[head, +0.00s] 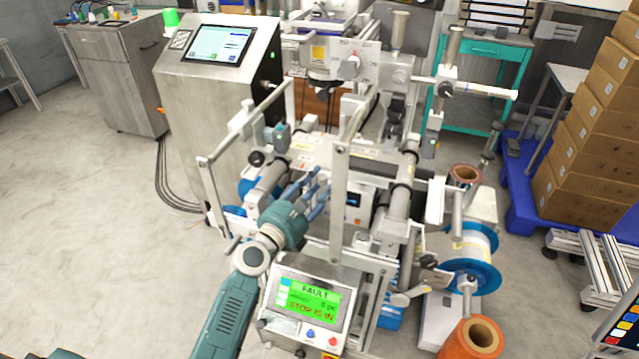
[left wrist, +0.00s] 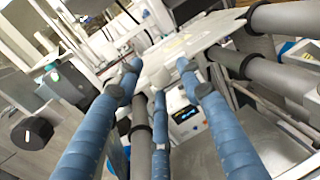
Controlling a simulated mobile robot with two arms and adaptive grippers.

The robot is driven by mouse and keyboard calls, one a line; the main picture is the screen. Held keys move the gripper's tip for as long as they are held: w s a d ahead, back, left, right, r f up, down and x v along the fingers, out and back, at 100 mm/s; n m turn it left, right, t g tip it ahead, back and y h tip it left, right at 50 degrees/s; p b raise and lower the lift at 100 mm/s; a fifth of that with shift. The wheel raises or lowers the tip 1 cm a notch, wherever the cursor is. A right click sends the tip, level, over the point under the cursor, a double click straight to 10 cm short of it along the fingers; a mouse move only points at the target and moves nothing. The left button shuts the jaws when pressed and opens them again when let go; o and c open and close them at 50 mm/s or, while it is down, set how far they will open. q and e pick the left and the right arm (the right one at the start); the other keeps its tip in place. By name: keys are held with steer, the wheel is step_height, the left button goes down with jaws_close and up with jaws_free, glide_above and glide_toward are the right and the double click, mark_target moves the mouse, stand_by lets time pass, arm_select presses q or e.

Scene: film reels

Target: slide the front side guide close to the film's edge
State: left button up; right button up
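My left gripper (head: 318,184) reaches into the middle of the machine from the front left. Its blue fingers are spread with a gap between the tips, and they seem to hold nothing. In the left wrist view, the fingertips (left wrist: 158,72) point at a pale plate (left wrist: 185,38), with a small whitish rounded part (left wrist: 160,77) between them. A grey block with a black knob (left wrist: 62,80) is left of the fingers; it may be a side guide, but I cannot tell which one. The film's edge cannot be made out. My right gripper is not in view.
Upright metal posts (head: 337,200) and grey rollers (head: 400,195) stand close around the left gripper. A copper-coloured roll (head: 472,340) and a blue-flanged reel (head: 474,262) are at right. Open floor (head: 95,220) is at left.

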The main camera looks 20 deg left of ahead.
arm_select(q)
steer(key=shift+w, duration=0.25)
jaws_close()
steer(key=shift+d, duration=0.1)
steer(key=shift+w, duration=0.65)
steer(key=shift+w+f, duration=0.1)
steer(key=shift+f, duration=0.05)
jaws_free()
